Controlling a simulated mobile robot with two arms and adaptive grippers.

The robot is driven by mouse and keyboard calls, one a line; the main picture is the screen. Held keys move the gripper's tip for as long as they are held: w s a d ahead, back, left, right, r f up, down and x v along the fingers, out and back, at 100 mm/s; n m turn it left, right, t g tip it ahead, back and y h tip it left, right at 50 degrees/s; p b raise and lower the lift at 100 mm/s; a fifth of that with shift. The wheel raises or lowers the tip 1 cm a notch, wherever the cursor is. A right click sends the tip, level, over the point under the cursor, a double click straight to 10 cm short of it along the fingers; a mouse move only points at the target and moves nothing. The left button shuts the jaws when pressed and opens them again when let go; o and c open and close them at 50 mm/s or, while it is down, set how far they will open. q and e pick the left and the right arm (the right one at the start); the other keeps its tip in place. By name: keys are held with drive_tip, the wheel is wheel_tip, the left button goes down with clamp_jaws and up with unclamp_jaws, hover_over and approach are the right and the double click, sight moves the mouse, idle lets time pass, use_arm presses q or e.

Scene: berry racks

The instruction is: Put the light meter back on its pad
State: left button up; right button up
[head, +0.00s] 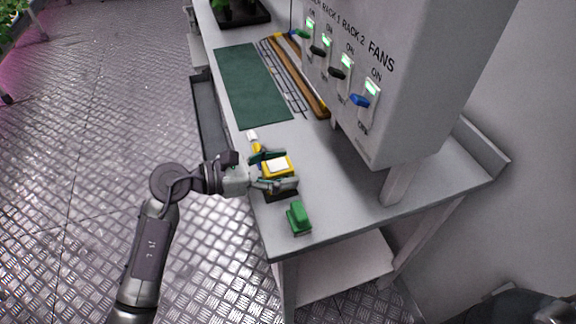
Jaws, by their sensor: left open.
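The light meter (278,165) is yellow with a pale face and stands near the front left edge of the grey bench. A yellow neck with a white tip (252,135) shows just beyond it and seems to be part of it. A dark pad (284,196) shows partly under or beside the meter; whether the meter rests fully on it I cannot tell. My left gripper (280,169) is open, with one finger on each side of the meter. The fingers hide parts of the meter and pad. My right gripper is not in view.
A green object (299,218) stands close by, nearer the bench corner. A dark green mat (252,86) lies farther back beside brown strips (300,79). A grey switch box (425,75) with coloured levers stands over the bench's right side. Bare bench (345,185) lies between.

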sight(263, 171)
use_arm(q)
drive_tip(key=v, duration=0.6)
drive_tip(key=shift+f, duration=0.1)
drive_tip(key=shift+a, duration=0.1)
